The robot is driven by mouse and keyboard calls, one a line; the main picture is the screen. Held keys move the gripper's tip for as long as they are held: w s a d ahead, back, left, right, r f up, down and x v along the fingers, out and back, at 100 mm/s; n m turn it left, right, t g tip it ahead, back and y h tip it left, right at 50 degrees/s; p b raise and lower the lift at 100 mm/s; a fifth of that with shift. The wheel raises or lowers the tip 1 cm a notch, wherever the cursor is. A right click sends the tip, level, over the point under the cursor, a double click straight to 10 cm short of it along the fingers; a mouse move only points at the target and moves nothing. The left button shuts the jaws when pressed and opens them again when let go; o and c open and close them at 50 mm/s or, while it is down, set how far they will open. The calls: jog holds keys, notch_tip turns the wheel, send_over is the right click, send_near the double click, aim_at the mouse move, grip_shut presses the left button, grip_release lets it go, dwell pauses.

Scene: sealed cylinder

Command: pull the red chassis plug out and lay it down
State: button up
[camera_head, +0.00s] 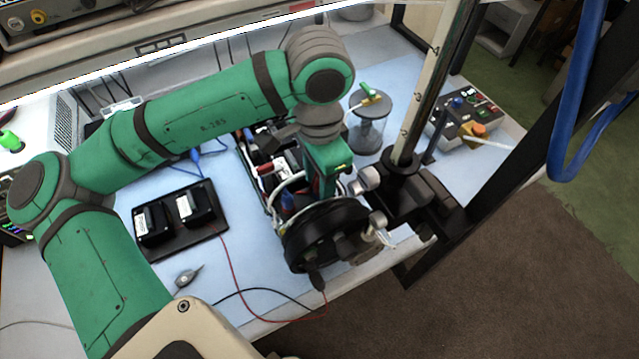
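My green arm reaches over the bench, and my gripper (327,180) points down just behind a black round flange (325,235). Its fingertips are small and partly hidden, so I cannot tell whether they are open or shut, or whether they hold anything. A small red part (266,169), possibly the red chassis plug, shows among white and black parts in the open chassis (262,150), left of my gripper. Whether it is seated there is too small to tell.
Two black boxes on a black tray (185,250) lie at left, with red and black leads running right. A clear cylinder (370,125) stands behind my gripper. A metal post (425,90) rises at right beside a control box (465,120).

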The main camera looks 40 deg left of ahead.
grip_shut()
jog(key=shift+r, duration=0.15)
jog(key=shift+r, duration=2.85)
